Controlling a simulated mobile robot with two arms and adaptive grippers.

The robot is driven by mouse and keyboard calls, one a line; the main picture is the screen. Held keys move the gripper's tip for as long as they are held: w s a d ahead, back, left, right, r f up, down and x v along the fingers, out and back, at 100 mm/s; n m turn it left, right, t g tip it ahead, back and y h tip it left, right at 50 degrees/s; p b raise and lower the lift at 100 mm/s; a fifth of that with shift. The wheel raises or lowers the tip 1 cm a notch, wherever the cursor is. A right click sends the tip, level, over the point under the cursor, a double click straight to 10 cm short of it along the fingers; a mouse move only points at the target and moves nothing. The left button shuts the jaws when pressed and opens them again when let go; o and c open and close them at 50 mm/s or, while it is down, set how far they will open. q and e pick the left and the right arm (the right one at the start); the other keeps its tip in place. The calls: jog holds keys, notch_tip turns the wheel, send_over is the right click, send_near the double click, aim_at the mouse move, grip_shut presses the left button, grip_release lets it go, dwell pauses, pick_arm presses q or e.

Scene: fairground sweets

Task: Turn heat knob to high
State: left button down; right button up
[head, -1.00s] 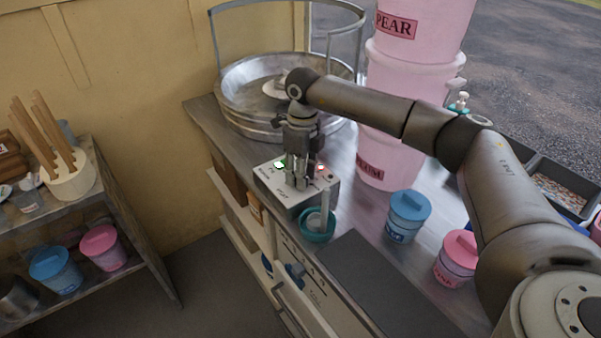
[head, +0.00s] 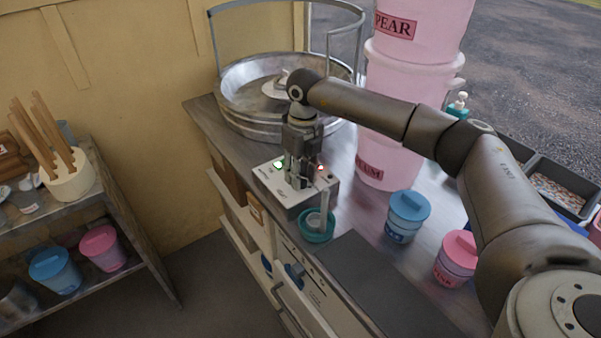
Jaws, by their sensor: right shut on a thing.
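The control box (head: 312,196) is a grey metal box on the counter in front of the round metal pan. A green light (head: 279,164) shows at its left and a small red light (head: 320,168) at its right. My right gripper (head: 297,182) points down over the top of the box, with its fingers shut on the heat knob. The knob itself is hidden between and behind the fingers, so its setting cannot be read. My left gripper is not in view.
A teal cup (head: 316,234) with a pale handle stands against the box's front. The metal pan (head: 240,112) is behind. Pink tubs (head: 383,158), a blue-lidded jar (head: 408,213) and a pink-lidded jar (head: 456,257) stand to the right. A dark mat (head: 365,288) lies in front.

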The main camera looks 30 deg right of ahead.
aim_at(302, 175)
jog(key=o, duration=1)
jog(key=r, duration=1.2)
jog(key=shift+d, duration=0.3)
jog(key=shift+f, duration=0.1)
